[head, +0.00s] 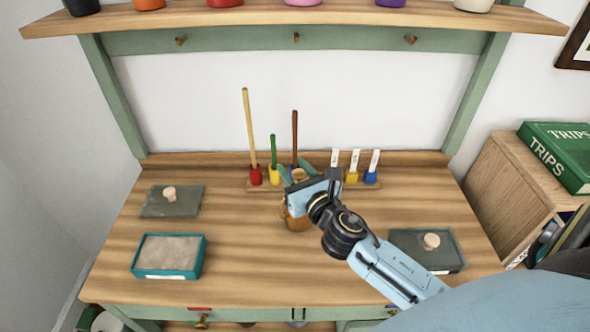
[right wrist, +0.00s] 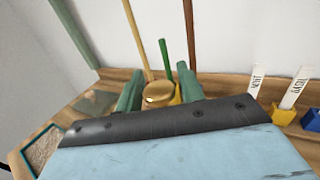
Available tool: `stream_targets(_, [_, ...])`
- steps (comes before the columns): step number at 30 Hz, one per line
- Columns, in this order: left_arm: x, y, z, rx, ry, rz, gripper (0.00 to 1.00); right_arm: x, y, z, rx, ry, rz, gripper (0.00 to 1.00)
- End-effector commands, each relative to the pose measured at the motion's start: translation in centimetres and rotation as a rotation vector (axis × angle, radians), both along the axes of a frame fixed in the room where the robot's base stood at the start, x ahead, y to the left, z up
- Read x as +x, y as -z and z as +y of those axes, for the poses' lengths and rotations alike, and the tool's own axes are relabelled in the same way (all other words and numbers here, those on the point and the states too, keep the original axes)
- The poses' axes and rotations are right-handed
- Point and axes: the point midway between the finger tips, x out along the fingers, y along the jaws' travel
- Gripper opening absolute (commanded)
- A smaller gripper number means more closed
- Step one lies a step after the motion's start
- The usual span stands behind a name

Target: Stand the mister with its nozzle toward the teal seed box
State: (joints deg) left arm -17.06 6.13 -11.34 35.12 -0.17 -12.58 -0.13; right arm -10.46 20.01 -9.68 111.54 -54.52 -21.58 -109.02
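The mister shows as an amber body (head: 297,222) at the middle of the table, partly covered by my right gripper. Its round brass top (right wrist: 160,93) lies between the two green fingers in the right wrist view. My right gripper (head: 298,170) has a finger on each side of that top; whether they press on it I cannot tell. The mister looks about upright; its nozzle is hidden, and so is whether its base touches the table. The teal seed box (head: 167,274), filled with pale brown soil, sits at the front left. My left gripper is out of view.
Behind the mister stands a rack (head: 262,187) with coloured pots, tall sticks and white labels (head: 354,160). A dark slab with a knob (head: 156,207) lies back left, another (head: 410,252) right beside my arm. The table between box and mister is clear.

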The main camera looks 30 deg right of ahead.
Motion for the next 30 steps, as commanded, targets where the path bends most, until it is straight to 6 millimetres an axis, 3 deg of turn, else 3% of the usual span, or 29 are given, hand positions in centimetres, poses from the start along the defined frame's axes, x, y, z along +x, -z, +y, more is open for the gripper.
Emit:
stream_targets(13, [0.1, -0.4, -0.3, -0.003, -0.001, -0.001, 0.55, 0.0, -0.6, 0.0, 0.000, 0.000, 0.000, 0.48])
stream_targets(30, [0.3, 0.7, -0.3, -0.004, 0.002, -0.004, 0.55, -9.9, -0.1, 0.8, 0.002, 0.001, 0.002, 0.48])
